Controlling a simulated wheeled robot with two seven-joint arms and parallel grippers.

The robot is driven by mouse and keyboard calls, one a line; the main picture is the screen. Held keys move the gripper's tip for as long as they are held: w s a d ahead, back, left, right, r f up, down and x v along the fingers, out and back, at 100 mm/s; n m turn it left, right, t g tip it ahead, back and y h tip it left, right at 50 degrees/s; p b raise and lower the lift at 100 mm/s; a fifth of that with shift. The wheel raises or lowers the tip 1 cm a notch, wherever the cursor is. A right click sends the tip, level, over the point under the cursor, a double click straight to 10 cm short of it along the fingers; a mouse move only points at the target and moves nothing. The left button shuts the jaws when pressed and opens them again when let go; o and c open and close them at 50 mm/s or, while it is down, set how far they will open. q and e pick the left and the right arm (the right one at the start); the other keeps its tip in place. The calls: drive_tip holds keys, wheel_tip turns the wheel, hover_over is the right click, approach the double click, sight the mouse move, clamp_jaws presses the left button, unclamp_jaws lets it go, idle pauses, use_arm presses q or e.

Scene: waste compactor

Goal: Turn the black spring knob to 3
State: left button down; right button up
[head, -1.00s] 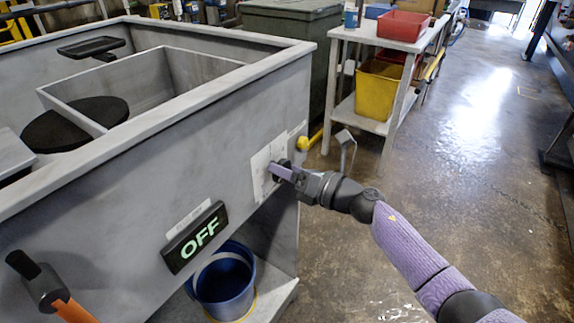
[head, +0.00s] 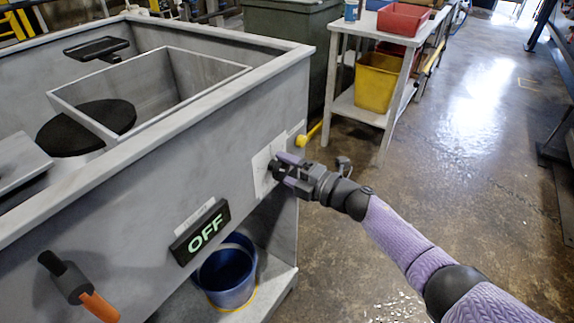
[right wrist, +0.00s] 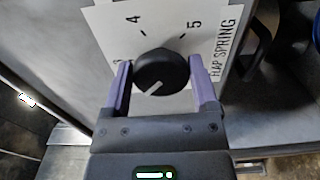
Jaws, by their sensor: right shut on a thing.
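The black knob (right wrist: 160,72) sits on a white plate (right wrist: 105,30) marked "FLAP SPRING". The numbers 4 and 5 show above it in the right wrist view, and a partly hidden number is at the left finger. The knob's white mark points down and left in that view, away from 4 and 5. My right gripper (right wrist: 162,82) is shut on the knob, one purple finger on each side. In the head view my right gripper (head: 285,170) is at the white plate (head: 262,165) on the grey compactor wall and hides most of the knob. My left gripper is not in view.
A display (head: 202,232) reading OFF is on the compactor wall (head: 150,205), with a blue bucket (head: 226,272) below. A black and orange handle (head: 68,278) is at lower left. A yellow knob (head: 300,141) lies just beyond the plate. The floor at right is clear.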

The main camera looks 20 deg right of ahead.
drive_tip(key=m+p, duration=0.1)
drive_tip(key=m, duration=0.3)
drive_tip(key=shift+f+m, duration=0.1)
drive_tip(key=shift+m, duration=1.3)
drive_tip(key=shift+f+m+p, duration=0.1)
drive_tip(key=shift+m+p, duration=0.25)
drive_tip(key=shift+m, duration=0.55)
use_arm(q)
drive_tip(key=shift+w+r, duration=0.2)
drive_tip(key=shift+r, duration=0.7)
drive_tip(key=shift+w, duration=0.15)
use_arm(e)
drive_tip(key=shift+s+m, duration=0.1)
drive_tip(key=shift+m, duration=0.2)
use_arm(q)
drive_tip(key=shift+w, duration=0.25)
